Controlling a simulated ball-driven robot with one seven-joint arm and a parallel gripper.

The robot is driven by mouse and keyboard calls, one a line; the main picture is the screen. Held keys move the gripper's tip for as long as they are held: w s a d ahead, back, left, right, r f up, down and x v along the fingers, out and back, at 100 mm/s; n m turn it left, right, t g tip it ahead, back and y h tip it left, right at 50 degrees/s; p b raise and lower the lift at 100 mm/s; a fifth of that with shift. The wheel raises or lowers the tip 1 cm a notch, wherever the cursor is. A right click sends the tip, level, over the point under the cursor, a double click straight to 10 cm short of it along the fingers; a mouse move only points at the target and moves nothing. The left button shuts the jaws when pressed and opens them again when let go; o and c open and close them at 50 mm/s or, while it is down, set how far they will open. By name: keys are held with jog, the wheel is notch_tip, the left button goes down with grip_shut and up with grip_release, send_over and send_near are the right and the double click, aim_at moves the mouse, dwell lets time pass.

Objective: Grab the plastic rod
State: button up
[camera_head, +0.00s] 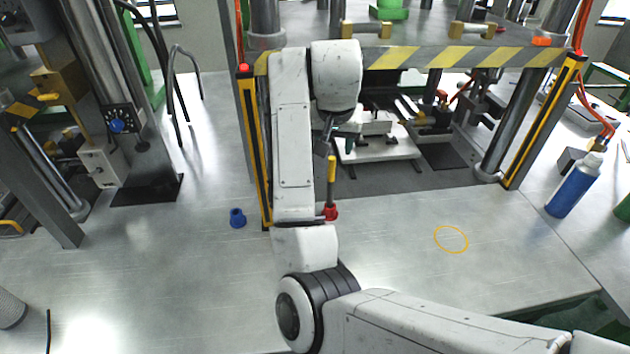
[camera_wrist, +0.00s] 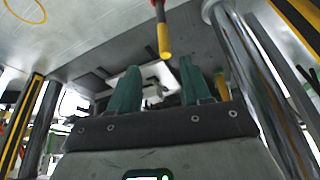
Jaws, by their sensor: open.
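The plastic rod (camera_head: 331,174) stands upright in the head view, with a yellow upper end, a grey lower shaft and a red base (camera_head: 330,212) on the metal table. In the wrist view the rod (camera_wrist: 163,38) hangs in from the top edge, its yellow end pointing down the picture. My gripper (camera_head: 340,140) is close to the rod's yellow end in the head view. In the wrist view the two green fingers of my gripper (camera_wrist: 156,75) are spread and empty. The yellow end appears between and beyond the fingertips, without visible contact.
A press frame with a striped yellow-black bar (camera_head: 410,58) and side posts surrounds my arm's end. A white platform (camera_head: 378,145) lies inside it. Table around the yellow ring (camera_head: 451,239) is clear.

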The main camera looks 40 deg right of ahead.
aim_at(332, 159)
jog(key=x, duration=0.3)
jog(key=p+x, duration=0.1)
jog(key=x, duration=0.3)
jog(key=w+p+x, duration=0.1)
jog(key=x, duration=0.2)
jog(key=shift+f, duration=0.25)
grip_shut()
dwell(0.4)
